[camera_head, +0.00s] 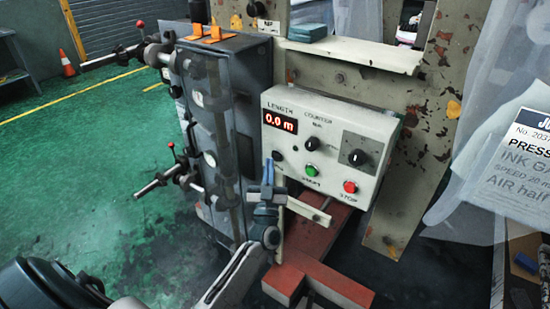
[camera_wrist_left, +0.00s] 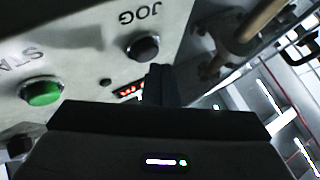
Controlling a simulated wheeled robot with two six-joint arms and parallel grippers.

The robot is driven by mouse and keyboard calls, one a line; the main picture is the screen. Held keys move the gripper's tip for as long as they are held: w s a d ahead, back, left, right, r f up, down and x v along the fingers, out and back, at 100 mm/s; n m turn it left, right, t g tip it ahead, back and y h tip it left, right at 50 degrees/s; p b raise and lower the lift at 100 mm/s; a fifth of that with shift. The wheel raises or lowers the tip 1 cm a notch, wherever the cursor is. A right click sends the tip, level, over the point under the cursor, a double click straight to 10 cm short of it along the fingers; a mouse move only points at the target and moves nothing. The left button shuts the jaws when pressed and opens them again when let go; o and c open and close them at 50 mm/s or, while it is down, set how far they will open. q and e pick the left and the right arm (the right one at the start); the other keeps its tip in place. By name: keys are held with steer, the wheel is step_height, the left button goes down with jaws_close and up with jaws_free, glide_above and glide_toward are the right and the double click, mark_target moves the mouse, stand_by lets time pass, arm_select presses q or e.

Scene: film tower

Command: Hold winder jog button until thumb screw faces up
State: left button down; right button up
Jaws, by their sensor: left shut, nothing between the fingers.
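The black jog button (camera_head: 277,156) is at the lower left of the grey control box (camera_head: 330,125). In the left wrist view the jog button (camera_wrist_left: 143,47) sits beside the upside-down word JOG. My left gripper (camera_head: 268,170) points up at the box's lower left corner, just below and left of the button. Its shut, empty fingertips (camera_wrist_left: 160,75) show close to the button; I cannot tell whether they touch it. The winder shafts (camera_head: 165,180) with red-knobbed handles stick out left of the machine. I cannot make out the thumb screw or its facing. My right gripper is out of view.
The box also carries a red display reading 0.0 m (camera_head: 281,121), a green start button (camera_head: 312,170) and a red stop button (camera_head: 350,187). A red-brown frame (camera_head: 318,280) lies below. Green floor (camera_head: 90,150) is open at left; plastic sheeting (camera_head: 480,130) hangs at right.

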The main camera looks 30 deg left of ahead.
arm_select(q)
steer(key=shift+w+d, duration=0.1)
steer(key=shift+w, duration=0.6)
stand_by(0.6)
steer(key=shift+s, duration=0.15)
stand_by(2.9)
steer(key=shift+s+p, duration=0.6)
steer(key=shift+s, duration=0.2)
steer(key=s+p, duration=0.1)
steer(key=s, duration=0.2)
steer(key=s+p, duration=0.1)
steer(key=s, duration=0.1)
steer(key=shift+a+p, duration=0.3)
